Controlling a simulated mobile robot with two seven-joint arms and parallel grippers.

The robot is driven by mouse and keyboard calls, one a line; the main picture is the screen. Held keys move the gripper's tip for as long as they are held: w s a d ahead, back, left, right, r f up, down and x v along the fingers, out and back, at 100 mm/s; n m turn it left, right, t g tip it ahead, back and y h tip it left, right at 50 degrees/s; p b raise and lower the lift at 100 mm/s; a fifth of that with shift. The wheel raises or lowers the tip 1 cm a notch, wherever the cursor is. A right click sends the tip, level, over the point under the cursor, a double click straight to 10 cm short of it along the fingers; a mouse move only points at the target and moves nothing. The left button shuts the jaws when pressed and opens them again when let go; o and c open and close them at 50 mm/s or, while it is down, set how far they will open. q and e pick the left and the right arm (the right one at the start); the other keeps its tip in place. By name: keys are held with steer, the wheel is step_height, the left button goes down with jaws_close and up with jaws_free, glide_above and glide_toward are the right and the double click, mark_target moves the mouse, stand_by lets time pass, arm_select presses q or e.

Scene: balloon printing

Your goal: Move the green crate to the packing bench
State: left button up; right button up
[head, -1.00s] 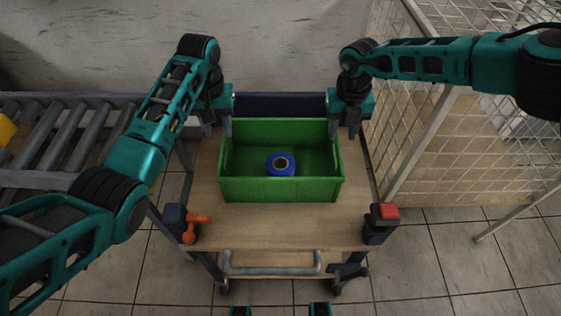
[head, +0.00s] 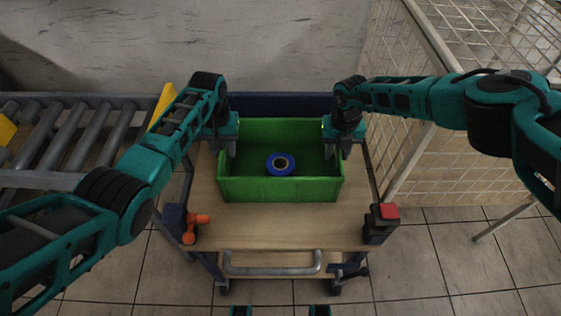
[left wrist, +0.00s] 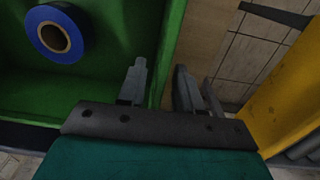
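The green crate (head: 280,190) stands upright on a wooden-topped cart (head: 285,228). A blue roll (head: 280,165) with a tan core lies inside it. My left gripper (head: 225,150) is at the crate's left wall; in the left wrist view its fingers (left wrist: 160,88) are apart, one on each side of the wall, with no clear contact. The crate (left wrist: 100,85) and the roll (left wrist: 58,35) also show there. My right gripper (head: 338,152) is at the right wall with its fingers apart, seemingly astride it. The packing bench cannot be made out.
A roller conveyor (head: 85,130) runs at the left, with yellow pieces beside it. A wire mesh cage (head: 415,150) stands at the right. The cart has an orange-handled device (head: 192,228), a red button box (head: 384,222) and a grey handle (head: 270,267). Tiled floor is clear in front.

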arm_select(q)
jaws_close()
arm_select(e)
jaws_close()
arm_select(q)
steer(key=shift+r, duration=0.1)
arm_select(e)
steer(key=shift+r, duration=0.1)
